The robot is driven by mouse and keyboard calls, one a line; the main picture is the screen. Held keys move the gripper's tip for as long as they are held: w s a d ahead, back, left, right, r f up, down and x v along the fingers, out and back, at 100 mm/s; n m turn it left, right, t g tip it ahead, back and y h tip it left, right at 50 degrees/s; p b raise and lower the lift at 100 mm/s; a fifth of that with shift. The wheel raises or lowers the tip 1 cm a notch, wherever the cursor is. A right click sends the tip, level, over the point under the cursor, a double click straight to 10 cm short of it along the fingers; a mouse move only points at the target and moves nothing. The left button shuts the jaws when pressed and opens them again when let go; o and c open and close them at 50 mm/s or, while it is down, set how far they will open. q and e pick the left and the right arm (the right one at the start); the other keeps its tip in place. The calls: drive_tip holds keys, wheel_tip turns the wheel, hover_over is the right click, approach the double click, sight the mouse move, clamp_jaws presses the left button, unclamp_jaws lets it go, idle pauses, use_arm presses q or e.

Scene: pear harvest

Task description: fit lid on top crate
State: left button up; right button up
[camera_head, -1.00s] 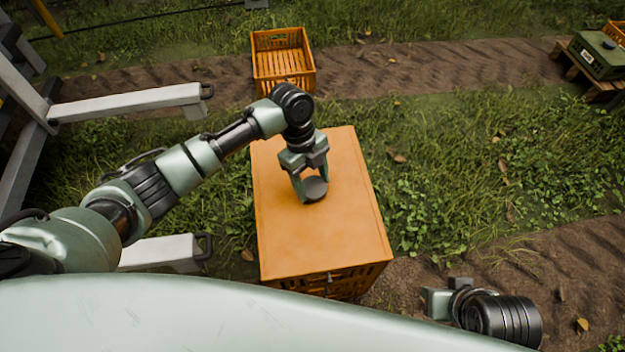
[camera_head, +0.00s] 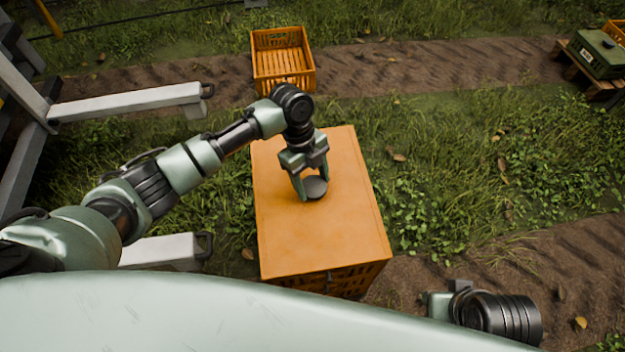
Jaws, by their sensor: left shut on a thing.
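The orange lid (camera_head: 325,240) lies flat over the top crate (camera_head: 335,284) in the middle of the view. It covers the crate's top, and whether it is fully seated cannot be told. My left gripper (camera_head: 313,188) is over the lid's middle, shut on the dark round knob (camera_head: 316,187) of the lid. My right arm's end (camera_head: 437,304) shows at the bottom right. Its fingers cannot be made out clearly.
An empty orange crate (camera_head: 256,72) stands on the dirt track behind. A green box (camera_head: 598,54) sits on a wooden pallet (camera_head: 590,84) at the far right. A white frame (camera_head: 125,103) stands at left. Grass right of the crate is free.

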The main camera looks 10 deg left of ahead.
use_arm(q)
drive_tip(key=shift+p, duration=0.3)
drive_tip(key=shift+f+b, duration=0.3)
drive_tip(key=shift+f, duration=0.15)
idle(0.3)
drive_tip(key=o, duration=1.4)
drive_tip(key=shift+o, duration=0.2)
